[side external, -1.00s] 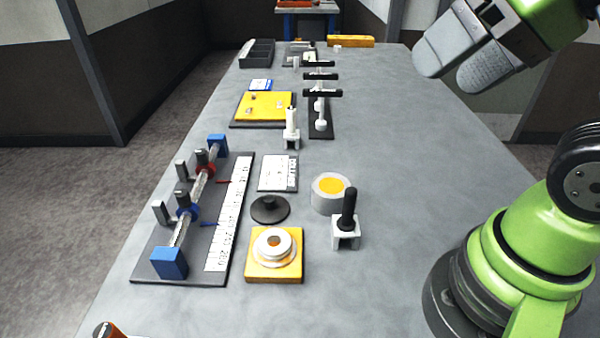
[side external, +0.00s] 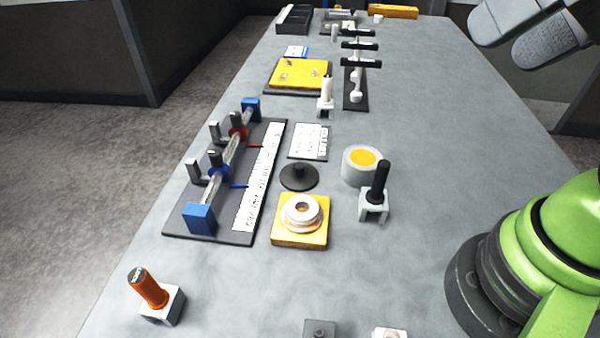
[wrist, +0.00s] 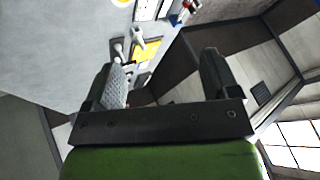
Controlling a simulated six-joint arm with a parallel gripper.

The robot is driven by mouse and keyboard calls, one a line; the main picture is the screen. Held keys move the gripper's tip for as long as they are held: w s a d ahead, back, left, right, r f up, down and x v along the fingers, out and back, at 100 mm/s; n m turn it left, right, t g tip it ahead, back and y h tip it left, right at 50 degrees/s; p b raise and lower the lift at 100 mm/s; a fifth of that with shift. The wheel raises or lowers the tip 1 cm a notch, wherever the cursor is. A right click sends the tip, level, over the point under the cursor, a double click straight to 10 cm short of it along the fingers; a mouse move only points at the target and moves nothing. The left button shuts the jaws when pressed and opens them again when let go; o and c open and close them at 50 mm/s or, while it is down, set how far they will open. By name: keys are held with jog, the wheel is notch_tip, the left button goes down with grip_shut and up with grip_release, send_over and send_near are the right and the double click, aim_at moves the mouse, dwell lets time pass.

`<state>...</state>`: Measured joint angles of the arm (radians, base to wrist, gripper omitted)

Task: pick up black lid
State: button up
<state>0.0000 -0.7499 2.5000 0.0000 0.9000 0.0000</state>
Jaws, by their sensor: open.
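The black lid (side external: 298,177) is a dark round disc with a small knob on top. It lies on the grey table, left of a white ring-shaped pot with a yellow top (side external: 362,165) and behind a yellow block with white rings (side external: 300,219). My gripper shows at the top right of the side view (side external: 528,22), high above the table and far from the lid, partly cut off by the frame. In the wrist view my gripper (wrist: 161,62) has its two fingers wide apart with nothing between them. I cannot make out the lid in the wrist view.
A black-handled tool in a white holder (side external: 375,192) stands right of the lid. A rod fixture on a dark board (side external: 212,180) is to the left, and a white printed card (side external: 308,141) lies behind. An orange-handled tool (side external: 148,290) stands in front. The table's right side is largely clear.

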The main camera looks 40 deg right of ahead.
dwell(0.4)
jog(key=c, duration=0.5)
